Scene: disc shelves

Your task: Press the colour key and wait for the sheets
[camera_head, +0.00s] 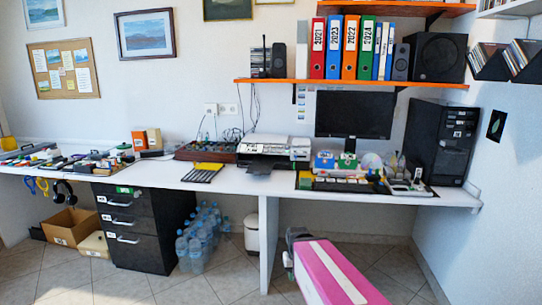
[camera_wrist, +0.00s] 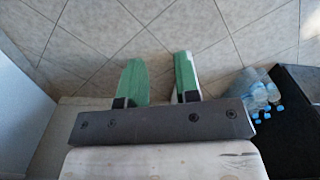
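A white printer (camera_head: 268,140) stands on the desk near the wall, left of the monitor. A small panel (camera_head: 300,153) shows at its right front, but I cannot make out a colour key on it. No loose sheets can be told apart at its front. In the wrist view my gripper (camera_wrist: 159,68) has two green fingers spread apart with bare tiled floor between them. It is open and empty. In the head view my pink arm reaches in at the bottom centre, below and in front of the desk, well apart from the printer.
The white desk (camera_head: 235,182) carries a black keypad-like item (camera_head: 203,172) left of the printer, and a monitor (camera_head: 354,115) and computer tower (camera_head: 440,142) to its right. Water bottles (camera_wrist: 258,92) stand beside black drawers (camera_wrist: 295,105). An orange shelf (camera_head: 350,83) hangs above.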

